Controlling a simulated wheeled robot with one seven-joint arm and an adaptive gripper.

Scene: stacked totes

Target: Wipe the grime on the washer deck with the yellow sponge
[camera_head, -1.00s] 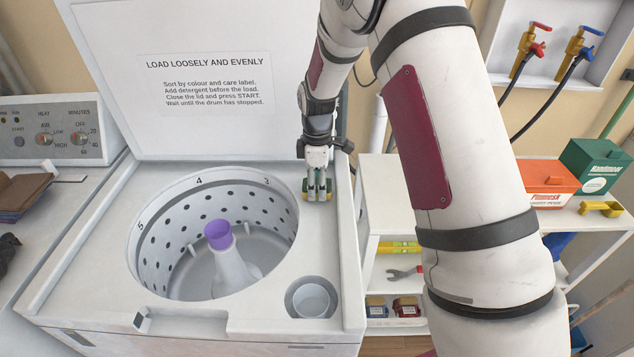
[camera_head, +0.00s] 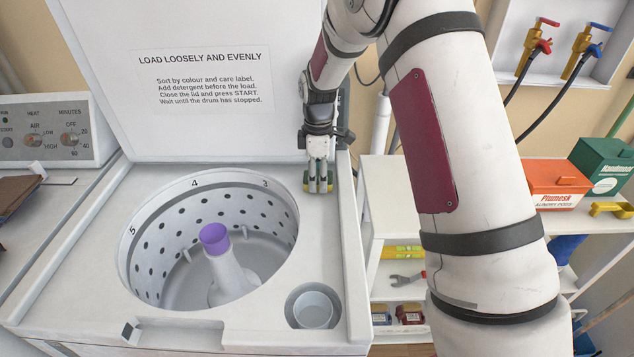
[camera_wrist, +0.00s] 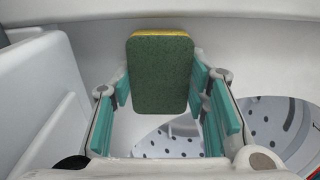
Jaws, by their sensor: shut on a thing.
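The yellow sponge (camera_head: 307,184) has a green scouring face, which fills the middle of the wrist view (camera_wrist: 160,75). My gripper (camera_head: 319,178) is shut on it, with teal finger pads at both sides. The gripper points down at the right rear of the white washer deck (camera_head: 325,245), between the drum opening and the deck's right edge. The sponge is at or close to the deck surface; I cannot tell if it touches. I cannot make out any grime; the gripper and sponge hide part of that strip.
The raised lid (camera_head: 205,125) stands close behind my gripper. The open drum (camera_head: 150,245) with a purple-topped agitator (camera_head: 215,238) is to the left. A cup-like well (camera_head: 313,310) is at the front right. A white shelf unit (camera_head: 385,200) stands to the right.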

